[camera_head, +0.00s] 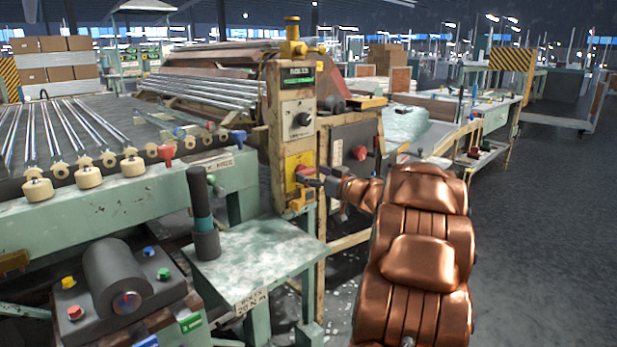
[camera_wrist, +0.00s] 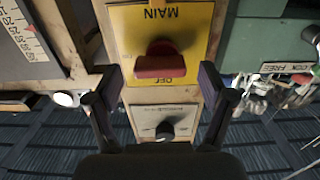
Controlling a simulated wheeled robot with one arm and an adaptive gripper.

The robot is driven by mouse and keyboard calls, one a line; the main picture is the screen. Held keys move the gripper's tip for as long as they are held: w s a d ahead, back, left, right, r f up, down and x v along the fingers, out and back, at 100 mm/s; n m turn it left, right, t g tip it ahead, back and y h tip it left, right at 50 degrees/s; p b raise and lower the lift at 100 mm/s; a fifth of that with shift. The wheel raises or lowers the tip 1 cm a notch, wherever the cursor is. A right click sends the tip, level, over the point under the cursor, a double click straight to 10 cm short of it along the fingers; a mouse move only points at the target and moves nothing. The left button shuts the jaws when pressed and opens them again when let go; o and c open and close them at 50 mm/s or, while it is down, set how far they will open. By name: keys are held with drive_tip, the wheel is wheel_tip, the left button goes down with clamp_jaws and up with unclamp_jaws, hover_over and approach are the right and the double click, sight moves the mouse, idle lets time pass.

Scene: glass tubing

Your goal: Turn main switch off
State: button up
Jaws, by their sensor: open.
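The main switch is a red knob (camera_wrist: 160,65) on a yellow plate (camera_wrist: 122,20) marked MAIN, which appears upside down in the wrist view. Part of a second word, likely OFF, shows beside the knob. In the wrist view the knob's bar lies roughly across the picture. In the head view the yellow plate (camera_head: 293,160) is on a worn post, with the red knob (camera_head: 303,172) partly hidden by my gripper (camera_head: 314,178). My gripper (camera_wrist: 160,84) is open, one finger on either side of the knob. No contact with it is visible.
A white plate with a dark knob (camera_head: 302,119) is above the yellow plate. A dark box with a red knob (camera_head: 359,153) stands right of the post. A green table (camera_head: 260,262) with a dark upright cylinder (camera_head: 203,215) is at the front left. Open floor (camera_head: 545,230) lies right.

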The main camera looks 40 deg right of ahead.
drive_tip(key=shift+w, duration=1.1)
drive_tip(key=c, duration=1.2)
drive_tip(key=shift+o, duration=0.2)
